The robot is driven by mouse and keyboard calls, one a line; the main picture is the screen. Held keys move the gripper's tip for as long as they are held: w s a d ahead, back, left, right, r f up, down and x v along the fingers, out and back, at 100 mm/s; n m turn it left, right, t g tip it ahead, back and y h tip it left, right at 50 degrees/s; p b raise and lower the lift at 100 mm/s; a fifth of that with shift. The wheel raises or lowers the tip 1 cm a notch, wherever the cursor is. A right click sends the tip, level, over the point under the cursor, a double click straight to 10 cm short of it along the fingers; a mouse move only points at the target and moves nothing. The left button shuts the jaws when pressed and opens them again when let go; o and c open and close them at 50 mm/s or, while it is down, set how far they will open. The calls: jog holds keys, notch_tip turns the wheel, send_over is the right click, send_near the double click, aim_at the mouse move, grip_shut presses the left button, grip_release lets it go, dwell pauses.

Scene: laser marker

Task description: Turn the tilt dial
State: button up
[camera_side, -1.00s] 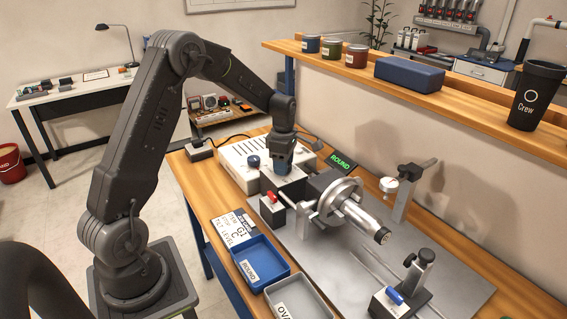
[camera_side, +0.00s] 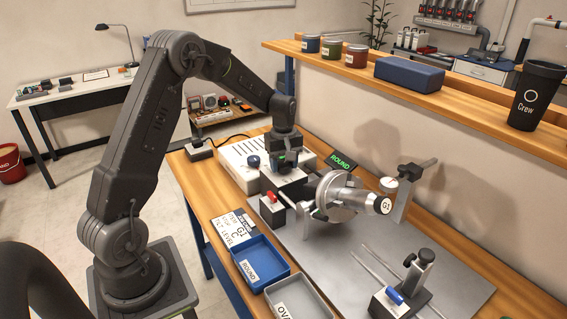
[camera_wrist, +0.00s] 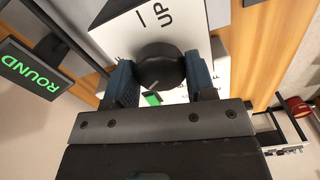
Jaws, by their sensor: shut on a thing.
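The tilt dial (camera_wrist: 160,68) is a dark round knob on a white face marked "UP", with a green mark at its lower edge in the wrist view. My gripper (camera_wrist: 160,82) has a blue-padded finger on each side of the dial and is shut on it. In the side view my gripper (camera_side: 287,158) points down at the fixture's dark block; the dial is mostly hidden there. The metal cylinder (camera_side: 362,200) in the rotary holder (camera_side: 333,195) points to the right, its end face marked "G1". A card (camera_side: 236,228) reads "TILT LEVEL" on its lowest line.
A green "ROUND" display (camera_side: 341,163) stands behind the holder. A blue tray (camera_side: 285,270) and a grey tray (camera_side: 322,312) lie in front. A clamp post (camera_side: 408,195) stands at the right.

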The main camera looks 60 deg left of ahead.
aim_at(284, 163)
jog(key=m, duration=1.4)
jog(key=shift+m, duration=0.3)
jog(key=m, duration=0.5)
jog(key=shift+m, duration=2.5)
jog(key=o, duration=0.9)
notch_tip(284, 163, up, 14)
jog(key=shift+f, duration=0.1)
